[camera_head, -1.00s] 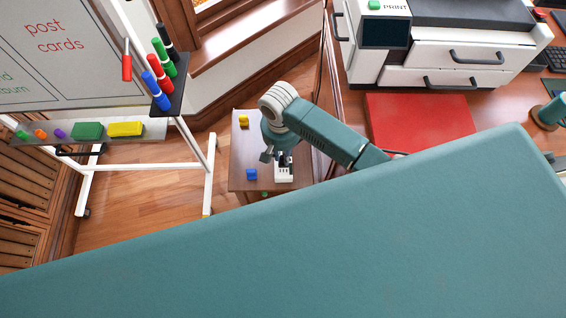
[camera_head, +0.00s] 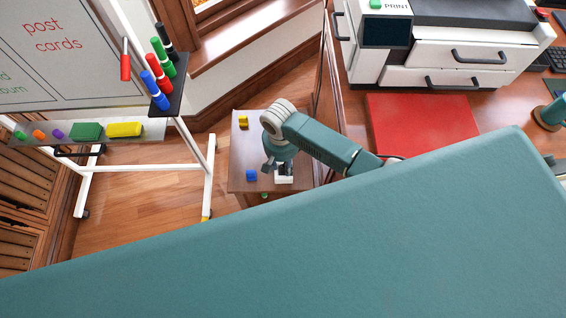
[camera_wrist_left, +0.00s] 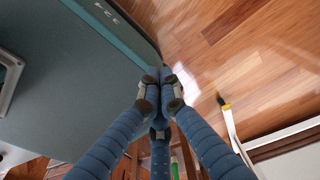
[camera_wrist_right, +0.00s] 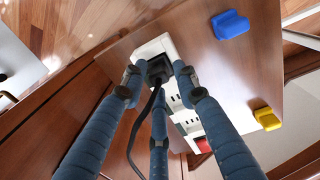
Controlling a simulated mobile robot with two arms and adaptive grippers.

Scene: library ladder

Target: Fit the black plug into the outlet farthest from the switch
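The white power strip (camera_wrist_right: 188,118) lies on the small wooden cabinet; its near end also shows in the head view (camera_head: 284,180). Its red switch (camera_wrist_right: 203,145) is at the lower end in the right wrist view. The black plug (camera_wrist_right: 159,69) is at the opposite end, over the outlet farthest from the switch, with its cord running down. I cannot tell whether it is fully seated. My right gripper (camera_wrist_right: 156,72) has its fingers on both sides of the plug, with small gaps. My left gripper (camera_wrist_left: 161,78) is shut and empty, above the floor.
A blue block (camera_wrist_right: 231,25) and a yellow block (camera_wrist_right: 267,118) lie on the cabinet top (camera_head: 240,155) beside the strip. A whiteboard stand (camera_head: 209,180) is left of the cabinet. A desk with a red mat (camera_head: 425,125) and a printer (camera_head: 460,55) is at the right.

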